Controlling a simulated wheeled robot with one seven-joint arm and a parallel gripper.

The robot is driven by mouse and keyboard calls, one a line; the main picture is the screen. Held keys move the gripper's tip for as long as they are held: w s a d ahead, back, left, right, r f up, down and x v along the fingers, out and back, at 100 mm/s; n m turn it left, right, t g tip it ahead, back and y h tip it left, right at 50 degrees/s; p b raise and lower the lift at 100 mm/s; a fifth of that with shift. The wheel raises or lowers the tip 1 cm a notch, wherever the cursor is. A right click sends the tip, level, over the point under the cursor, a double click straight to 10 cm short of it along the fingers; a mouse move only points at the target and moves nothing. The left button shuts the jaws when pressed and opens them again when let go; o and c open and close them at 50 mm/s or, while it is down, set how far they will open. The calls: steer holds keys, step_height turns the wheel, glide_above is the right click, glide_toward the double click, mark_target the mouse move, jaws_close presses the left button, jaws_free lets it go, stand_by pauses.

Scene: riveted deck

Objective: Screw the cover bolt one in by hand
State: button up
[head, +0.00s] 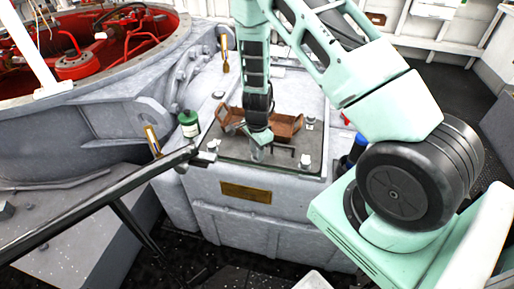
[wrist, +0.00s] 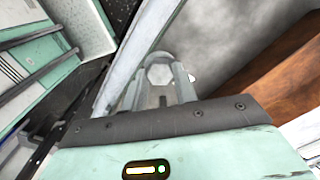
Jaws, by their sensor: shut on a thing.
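My gripper (head: 258,153) points down at the front edge of the dark cover plate (head: 228,143) on the grey housing. In the wrist view its two fingers (wrist: 161,88) are closed on either side of a pale hexagonal bolt head (wrist: 159,73), which I take as cover bolt one. The bolt's shank and its hole are hidden below the head, so I cannot tell how deep it sits. In the head view the gripper hides this bolt. Other pale bolts stand at the plate's corners, one at the front right (head: 306,160).
A brown open tray (head: 288,125) lies on the plate behind my gripper. A dark handle (head: 284,149) is just right of it. A black rail (head: 100,203) crosses the front left.

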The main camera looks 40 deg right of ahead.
steer(key=m, duration=0.1)
steer(key=m+p, duration=0.1)
steer(key=m, duration=0.1)
steer(key=shift+w+r+m, duration=0.15)
steer(key=shift+r+m, duration=0.1)
steer(key=shift+m, duration=0.15)
steer(key=m+p, duration=0.2)
steer(key=m, duration=0.1)
steer(key=shift+m, duration=0.3)
steer(key=m+p, duration=0.4)
steer(key=m, duration=0.2)
steer(key=shift+r, duration=0.1)
steer(key=m+p, duration=0.4)
steer(key=m, duration=0.1)
steer(key=shift+m, duration=0.4)
steer(key=m+p, duration=0.2)
steer(key=m, duration=0.1)
steer(key=shift+m+p, duration=0.85)
steer(key=shift+m, duration=0.15)
steer(key=shift+f+m, duration=0.2)
steer(key=shift+m, duration=0.1)
steer(key=o, duration=1)
steer(key=shift+f, duration=0.1)
steer(key=shift+c, duration=0.2)
